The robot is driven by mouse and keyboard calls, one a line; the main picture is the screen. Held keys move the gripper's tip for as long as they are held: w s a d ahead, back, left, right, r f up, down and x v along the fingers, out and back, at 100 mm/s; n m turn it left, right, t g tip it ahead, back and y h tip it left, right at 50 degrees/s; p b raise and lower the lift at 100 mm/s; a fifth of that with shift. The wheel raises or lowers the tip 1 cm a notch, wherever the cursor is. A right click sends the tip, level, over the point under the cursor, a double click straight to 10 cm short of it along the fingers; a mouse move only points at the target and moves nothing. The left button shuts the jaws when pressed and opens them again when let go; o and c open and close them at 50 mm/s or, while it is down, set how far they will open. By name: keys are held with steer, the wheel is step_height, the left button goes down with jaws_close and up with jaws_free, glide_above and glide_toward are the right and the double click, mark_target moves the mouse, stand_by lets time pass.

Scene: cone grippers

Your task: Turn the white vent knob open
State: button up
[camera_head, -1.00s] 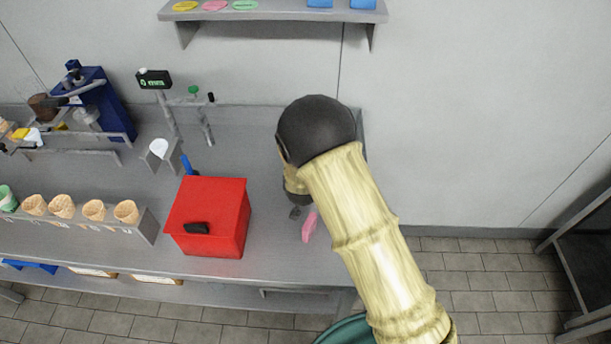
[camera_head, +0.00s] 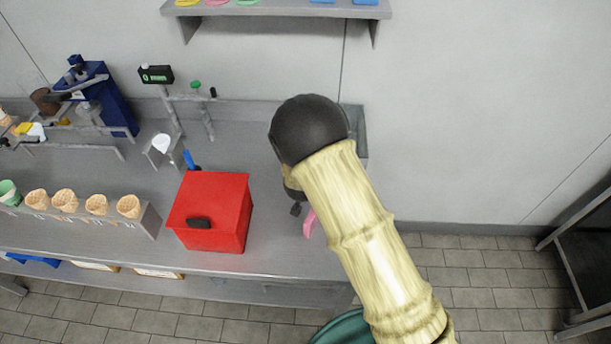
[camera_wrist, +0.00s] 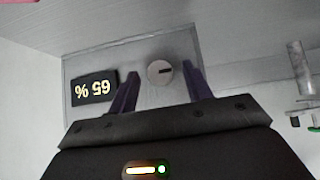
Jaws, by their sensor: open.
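The white vent knob (camera_wrist: 159,72) shows in the wrist view as a round disc with a dark slot mark, set on a grey panel (camera_wrist: 150,45). A dark display (camera_wrist: 95,87) on the same panel reads 65 %, upside down in this view. My gripper (camera_wrist: 160,84) is open, with its two purple fingers on either side of the knob in the picture. I cannot tell whether the fingers touch it. In the head view, my arm hides the knob, and my gripper shows only in part beside a small pink piece (camera_head: 310,222).
A red box (camera_head: 210,210) with a black handle stands on the counter left of my arm. Several cones (camera_head: 97,204) stand in a rack further left. A green-topped tap (camera_head: 203,110) stands at the back. A wall shelf (camera_head: 275,12) hangs above.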

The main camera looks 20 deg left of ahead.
steer(key=v, duration=1.7)
steer(key=shift+b, duration=0.3)
steer(key=shift+s+r, duration=0.1)
steer(key=s+d+r+m+g, duration=0.1)
steer(key=s+d+g, duration=0.1)
steer(key=d, duration=0.8)
steer(key=s+d+r+m+g+h, duration=0.1)
steer(key=s+d+r+g, duration=0.1)
steer(key=d, duration=0.8)
steer(key=s+d+r+g+h, duration=0.1)
steer(key=s+d+r+g, duration=0.1)
steer(key=d, duration=0.9)
steer(key=shift+s+r+m, duration=0.15)
steer(key=shift+s+m, duration=0.25)
steer(key=shift+s, duration=0.3)
